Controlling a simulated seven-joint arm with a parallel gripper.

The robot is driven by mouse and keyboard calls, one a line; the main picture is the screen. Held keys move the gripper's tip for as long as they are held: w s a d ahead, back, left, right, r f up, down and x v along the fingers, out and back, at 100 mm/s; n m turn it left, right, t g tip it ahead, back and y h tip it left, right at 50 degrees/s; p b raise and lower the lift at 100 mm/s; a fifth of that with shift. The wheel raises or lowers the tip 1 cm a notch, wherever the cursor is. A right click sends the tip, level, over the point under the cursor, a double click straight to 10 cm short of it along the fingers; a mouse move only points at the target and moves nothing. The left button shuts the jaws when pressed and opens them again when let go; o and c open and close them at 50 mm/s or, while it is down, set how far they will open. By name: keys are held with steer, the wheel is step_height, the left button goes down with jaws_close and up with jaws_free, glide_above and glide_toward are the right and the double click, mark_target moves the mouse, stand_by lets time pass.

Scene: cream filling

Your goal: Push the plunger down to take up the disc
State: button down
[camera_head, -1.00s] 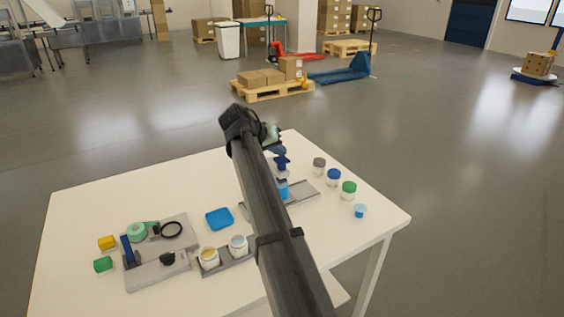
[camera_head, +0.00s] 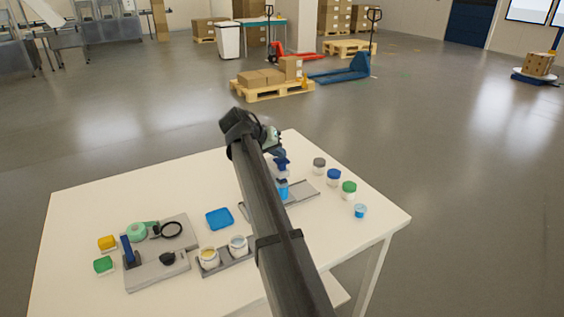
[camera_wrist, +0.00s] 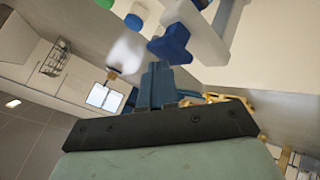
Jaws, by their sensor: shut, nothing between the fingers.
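The plunger (camera_head: 281,164) is a blue, star-shaped knob on an upright device near the far edge of the table. The device's light-blue lower part (camera_head: 284,191) stands over a grey tray. My gripper (camera_head: 279,153) is above the knob, partly hidden behind my arm. In the wrist view its blue fingers (camera_wrist: 157,82) are shut and empty, with the tips close to the blue knob (camera_wrist: 171,43). I cannot tell whether they touch. A white body (camera_wrist: 198,28) lies beyond the knob. I cannot make out the disc.
Jars with grey (camera_head: 319,162), blue (camera_head: 334,175) and green (camera_head: 349,187) lids stand right of the device, with a small light-blue cup (camera_head: 360,211). A blue square tray (camera_head: 219,219), two open jars and a grey fixture (camera_head: 160,272) are to the left.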

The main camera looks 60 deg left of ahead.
steer(key=shift+f, duration=0.5)
stand_by(0.5)
steer(key=shift+r, duration=1.35)
step_height(320, 180, up, 6)
stand_by(0.5)
stand_by(0.7)
